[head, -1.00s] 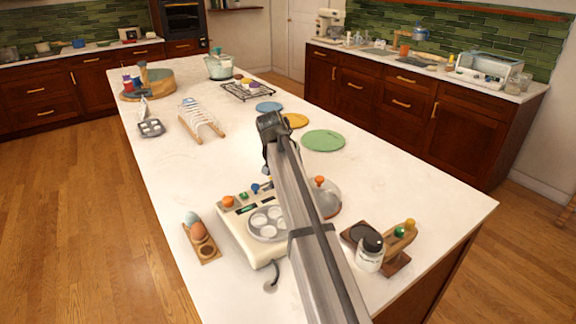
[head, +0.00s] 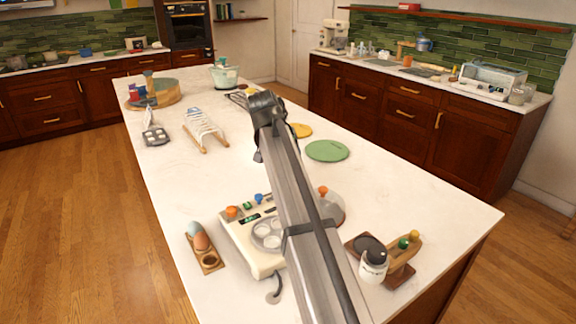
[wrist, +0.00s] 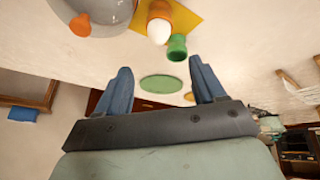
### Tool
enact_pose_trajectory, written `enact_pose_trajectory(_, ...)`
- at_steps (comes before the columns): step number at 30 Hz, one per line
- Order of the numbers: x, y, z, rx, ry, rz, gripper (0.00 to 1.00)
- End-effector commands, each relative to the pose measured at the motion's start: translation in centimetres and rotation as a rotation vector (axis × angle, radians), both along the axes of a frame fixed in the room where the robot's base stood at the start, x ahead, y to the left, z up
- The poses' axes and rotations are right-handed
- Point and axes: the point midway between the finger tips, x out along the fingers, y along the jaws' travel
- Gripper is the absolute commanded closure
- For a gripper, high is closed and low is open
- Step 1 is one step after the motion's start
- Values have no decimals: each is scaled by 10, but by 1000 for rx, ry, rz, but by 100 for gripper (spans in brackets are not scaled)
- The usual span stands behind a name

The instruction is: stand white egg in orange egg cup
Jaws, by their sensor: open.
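The white egg (wrist: 158,31) shows in the wrist view, where the scene appears upside down. It sits at the mouth of the orange egg cup (wrist: 159,9) and appears upright in it; the seat itself is too small to make out. A green cup (wrist: 177,47) stands right beside it. My gripper (wrist: 163,80) is open and empty, its two blue-grey fingers wide apart and clear of egg and cup. In the head view my gripper's end (head: 268,108) is above the counter, and my arm hides the cup and white egg.
A yellow mat (wrist: 189,20) lies by the cups, next to a domed lid (head: 328,208). The cream egg cooker (head: 248,248) is left of my arm; a wooden holder with eggs (head: 208,259) is farther left. A jar (head: 373,266) stands right. A green plate (head: 327,151) lies beyond.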

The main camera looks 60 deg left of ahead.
Motion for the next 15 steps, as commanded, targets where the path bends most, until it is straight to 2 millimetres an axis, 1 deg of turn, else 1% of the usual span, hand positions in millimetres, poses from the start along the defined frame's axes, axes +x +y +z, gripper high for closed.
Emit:
enact_pose_trajectory(1,-3,-1,6,0,0,0,31)
enact_pose_trajectory(6,-8,-4,17,1,-1,0,31)
enact_pose_trajectory(15,-9,-5,20,0,0,0,31)
